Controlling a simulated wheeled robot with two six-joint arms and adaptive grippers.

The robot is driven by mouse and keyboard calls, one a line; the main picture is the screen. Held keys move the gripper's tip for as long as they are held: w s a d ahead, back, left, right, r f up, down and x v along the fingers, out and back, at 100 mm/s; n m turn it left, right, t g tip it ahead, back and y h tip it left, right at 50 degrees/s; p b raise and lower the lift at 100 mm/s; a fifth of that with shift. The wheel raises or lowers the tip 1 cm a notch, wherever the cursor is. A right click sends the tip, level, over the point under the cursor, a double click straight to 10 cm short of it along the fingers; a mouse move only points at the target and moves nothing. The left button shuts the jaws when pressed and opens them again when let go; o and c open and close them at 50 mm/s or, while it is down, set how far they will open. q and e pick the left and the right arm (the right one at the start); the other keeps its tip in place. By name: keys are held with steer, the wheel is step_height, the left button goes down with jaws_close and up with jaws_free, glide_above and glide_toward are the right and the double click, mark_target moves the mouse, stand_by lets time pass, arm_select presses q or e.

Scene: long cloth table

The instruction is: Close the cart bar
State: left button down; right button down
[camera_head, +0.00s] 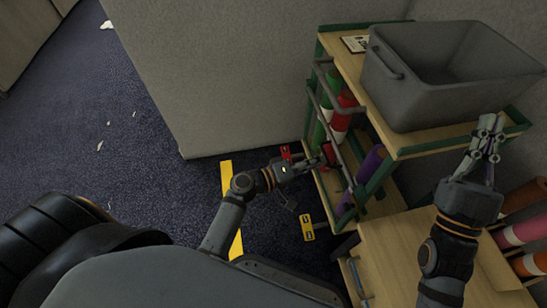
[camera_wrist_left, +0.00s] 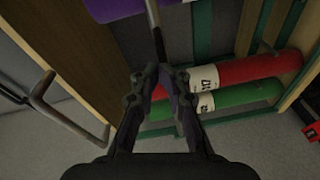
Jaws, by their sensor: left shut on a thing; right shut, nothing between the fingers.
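The wooden cart with a green frame (camera_head: 395,153) stands right of centre, with grey metal bars (camera_head: 338,135) along its open left side. My left gripper (camera_head: 322,161) is at the lower part of these bars. In the left wrist view its fingers (camera_wrist_left: 160,78) are closed around a thin grey bar (camera_wrist_left: 153,22), which runs up between the fingertips. Part of the bar is hidden behind the fingers. My right gripper (camera_head: 487,140) is shut and empty, in front of the grey bin at the cart's right end.
A grey bin (camera_head: 400,95) stands on the cart's top. Red (camera_wrist_left: 240,78), green (camera_wrist_left: 240,98) and purple (camera_head: 370,165) cylinders lie inside the cart. A second wooden unit (camera_head: 410,245) stands nearer me. A grey partition (camera_head: 220,80) is behind; carpet at left is mostly clear.

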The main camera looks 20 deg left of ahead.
arm_select(q)
steer(key=v, duration=1.1)
steer(key=shift+a, duration=0.2)
steer(key=shift+s+f, duration=0.1)
steer(key=shift+f, duration=0.05)
